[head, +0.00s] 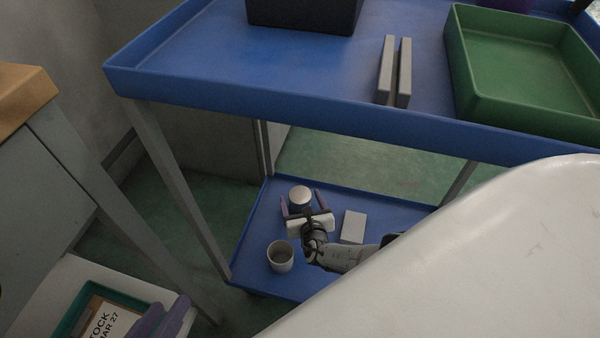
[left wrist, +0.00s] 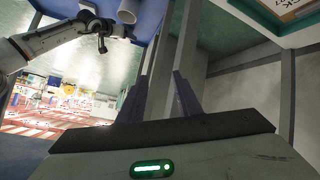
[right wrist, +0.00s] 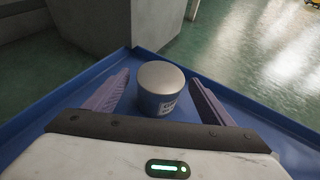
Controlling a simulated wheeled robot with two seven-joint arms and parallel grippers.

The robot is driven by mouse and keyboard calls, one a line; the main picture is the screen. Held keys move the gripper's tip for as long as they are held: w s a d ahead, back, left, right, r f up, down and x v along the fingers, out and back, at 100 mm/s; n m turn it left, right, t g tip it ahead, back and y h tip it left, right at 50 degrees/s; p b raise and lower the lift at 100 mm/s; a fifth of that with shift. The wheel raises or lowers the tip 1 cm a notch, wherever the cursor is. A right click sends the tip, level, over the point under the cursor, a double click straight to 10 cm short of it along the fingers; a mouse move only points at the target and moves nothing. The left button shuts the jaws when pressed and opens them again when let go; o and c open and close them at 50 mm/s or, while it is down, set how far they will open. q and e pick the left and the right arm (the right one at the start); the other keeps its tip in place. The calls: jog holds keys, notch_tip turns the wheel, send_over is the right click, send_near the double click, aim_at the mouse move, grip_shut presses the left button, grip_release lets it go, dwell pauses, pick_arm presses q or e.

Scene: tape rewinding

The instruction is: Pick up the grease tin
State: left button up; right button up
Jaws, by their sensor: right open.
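The grease tin (head: 300,195) is a short round can with a pale grey lid, upright on the trolley's lower blue shelf. In the right wrist view the tin (right wrist: 160,88) shows a white label with dark print on its side. My right gripper (head: 301,204) is open, with its purple fingers on either side of the tin. Gaps show between the tin and both fingers (right wrist: 158,98). My left gripper (head: 165,316) is low at the left, away from the tin. In the left wrist view its fingers (left wrist: 160,88) stand apart with nothing between them.
On the lower shelf (head: 253,262), a grey cup (head: 280,257) and a pale box (head: 353,226) stand near my right gripper. The upper shelf (head: 230,60) overhangs, carrying a green tray (head: 520,70) and grey bars (head: 394,72). A teal-edged tray (head: 70,300) lies at lower left.

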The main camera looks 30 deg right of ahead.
jog(key=shift+w+d+f, duration=0.2)
jog(key=shift+w+f, duration=0.25)
jog(key=shift+w, duration=0.05)
jog(key=shift+w+d+r, duration=0.1)
jog(key=shift+w, duration=0.1)
jog(key=c, duration=1.2)
jog(key=shift+r, duration=0.1)
